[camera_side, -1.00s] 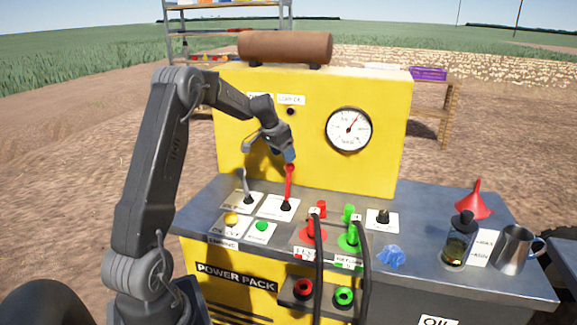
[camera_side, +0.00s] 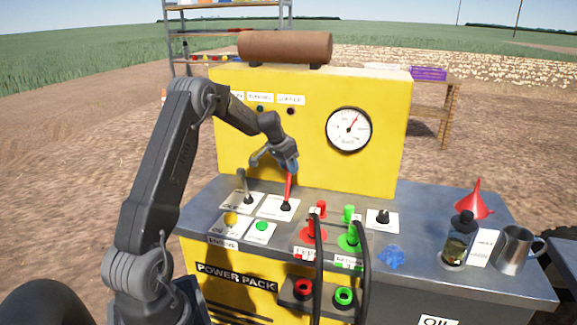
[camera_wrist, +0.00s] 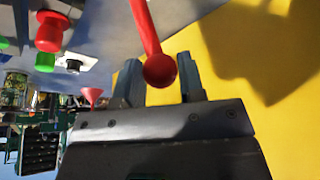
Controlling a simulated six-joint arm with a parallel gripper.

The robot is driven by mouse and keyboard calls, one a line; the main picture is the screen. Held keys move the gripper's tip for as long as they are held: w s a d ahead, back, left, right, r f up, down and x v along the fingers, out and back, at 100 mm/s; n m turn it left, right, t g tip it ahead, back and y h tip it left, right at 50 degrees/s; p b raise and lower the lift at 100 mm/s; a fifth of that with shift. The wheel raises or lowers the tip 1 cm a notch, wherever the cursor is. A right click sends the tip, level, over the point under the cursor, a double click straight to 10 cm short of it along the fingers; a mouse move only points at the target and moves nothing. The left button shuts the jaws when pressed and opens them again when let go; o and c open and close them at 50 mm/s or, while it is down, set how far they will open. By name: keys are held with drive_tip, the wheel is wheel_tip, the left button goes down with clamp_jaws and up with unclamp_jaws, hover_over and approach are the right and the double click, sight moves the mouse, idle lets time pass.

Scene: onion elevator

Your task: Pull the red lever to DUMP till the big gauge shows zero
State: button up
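The red lever (camera_side: 289,188) stands nearly upright from a white plate on the power pack's top. Its round red knob (camera_wrist: 160,70) lies between my gripper's two fingers in the wrist view. My gripper (camera_side: 286,164) is at the lever's top and hides the knob in the side view. The fingers look open, one on each side of the knob; whether they touch it I cannot tell. The big gauge (camera_side: 348,129) is on the yellow panel. Its needle points up and to the right. The DUMP marking is not legible.
A grey lever (camera_side: 244,186) stands just left of the red one. Red and green couplings with black hoses (camera_side: 319,260) are to the right. The yellow panel (camera_side: 230,130) rises close behind. An oil bottle (camera_side: 458,245), red funnel (camera_side: 474,203) and metal jug (camera_side: 512,250) stand far right.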

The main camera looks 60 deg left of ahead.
clamp_jaws()
